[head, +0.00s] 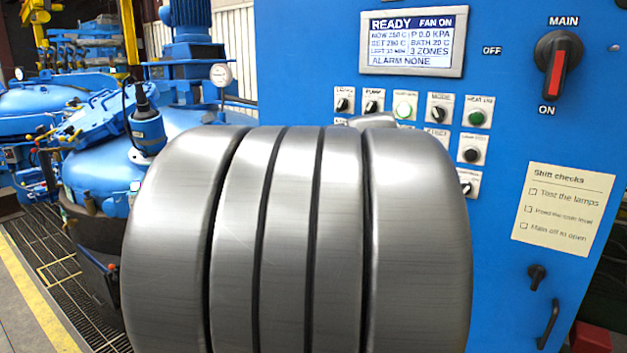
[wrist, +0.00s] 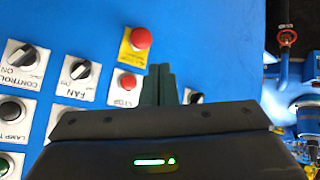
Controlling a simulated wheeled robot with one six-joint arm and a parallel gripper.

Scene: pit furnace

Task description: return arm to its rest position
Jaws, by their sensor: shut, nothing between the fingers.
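My gripper (wrist: 158,70) shows in the wrist view as two dark green fingers side by side, closed together with nothing between them. They are in front of the blue control panel (wrist: 185,22), close to the red STOP button (wrist: 127,82). I cannot tell how far the fingertips are from the panel. In the head view, large grey rounded links of my arm (head: 290,240) fill the lower middle. They hide part of the panel's buttons, and my gripper is not visible there.
The blue cabinet (head: 500,120) carries a screen (head: 412,42) reading READY and a MAIN switch (head: 557,65) pointing toward ON. The wrist view shows a FAN knob (wrist: 80,69) and a red mushroom button (wrist: 140,38). Blue furnace equipment (head: 100,130) stands left, beside grated floor (head: 60,255).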

